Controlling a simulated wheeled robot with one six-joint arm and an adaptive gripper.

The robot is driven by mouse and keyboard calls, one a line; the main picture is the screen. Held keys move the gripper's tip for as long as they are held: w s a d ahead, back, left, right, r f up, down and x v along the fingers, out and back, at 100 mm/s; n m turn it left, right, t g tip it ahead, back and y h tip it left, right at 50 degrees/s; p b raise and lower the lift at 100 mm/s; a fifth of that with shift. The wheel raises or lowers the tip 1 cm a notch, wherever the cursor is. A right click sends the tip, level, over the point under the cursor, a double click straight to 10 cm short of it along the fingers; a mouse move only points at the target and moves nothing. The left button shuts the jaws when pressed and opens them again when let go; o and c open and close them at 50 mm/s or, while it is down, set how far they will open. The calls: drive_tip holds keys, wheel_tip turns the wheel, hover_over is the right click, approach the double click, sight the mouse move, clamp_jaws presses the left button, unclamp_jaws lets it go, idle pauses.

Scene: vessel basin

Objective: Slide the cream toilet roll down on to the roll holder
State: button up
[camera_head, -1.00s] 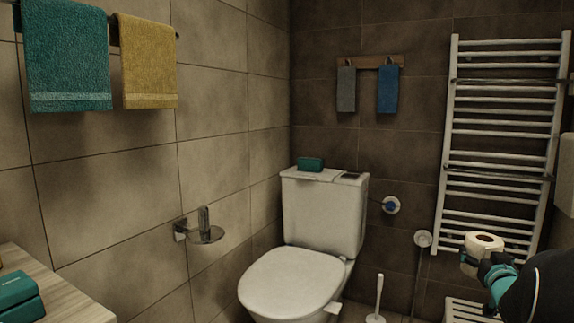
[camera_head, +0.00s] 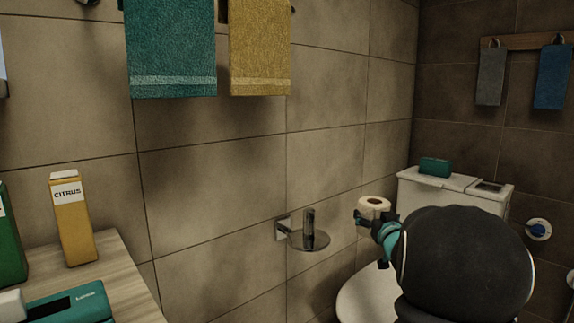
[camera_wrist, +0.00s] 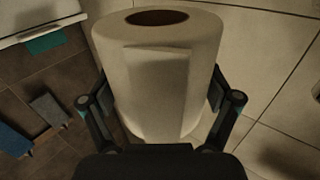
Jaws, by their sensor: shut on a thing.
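The cream toilet roll (camera_head: 374,204) is upright with its hole facing up. My gripper (camera_head: 372,217) is shut on it, to the right of the roll holder in the head view. The roll fills the middle of the wrist view (camera_wrist: 160,75), with a gripper finger on each side. The roll holder (camera_head: 309,238) is on the left wall, a round metal plate with a short upright post. The post is bare, and the roll is apart from it. My arm hides the lower right of the head view.
The toilet (camera_head: 358,300) stands behind my arm, with a teal box (camera_head: 434,167) on its cistern. A teal towel (camera_head: 172,50) and a yellow towel (camera_head: 260,48) hang above. A wooden counter (camera_head: 115,270) at left bears a citrus carton (camera_head: 72,222). The wall around the holder is clear.

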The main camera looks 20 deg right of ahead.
drive_tip(key=w+a+r+n+y+p, duration=0.2)
drive_tip(key=w+a+r+y, duration=0.1)
drive_tip(key=a+r, duration=0.5)
drive_tip(key=w+a+r+n+y+p, duration=0.1)
drive_tip(key=w+a+r+n+y, duration=0.15)
drive_tip(key=a+r, duration=0.55)
drive_tip(key=b, duration=0.1)
hover_over(312, 216)
drive_tip(key=w, duration=0.2)
drive_tip(key=shift+m+t+y, duration=0.25)
drive_tip(key=shift+t+y, duration=0.1)
drive_tip(key=shift+t, duration=0.05)
drive_tip(key=shift+s+f, duration=0.2)
drive_tip(key=shift+f, duration=2.95)
drive_tip(key=shift+s, duration=0.15)
drive_tip(key=shift+f, duration=0.25)
drive_tip(key=shift+f+b, duration=3)
drive_tip(key=shift+f, duration=1)
drive_tip(key=o, duration=0.9)
drive_tip(key=shift+o, duration=0.2)
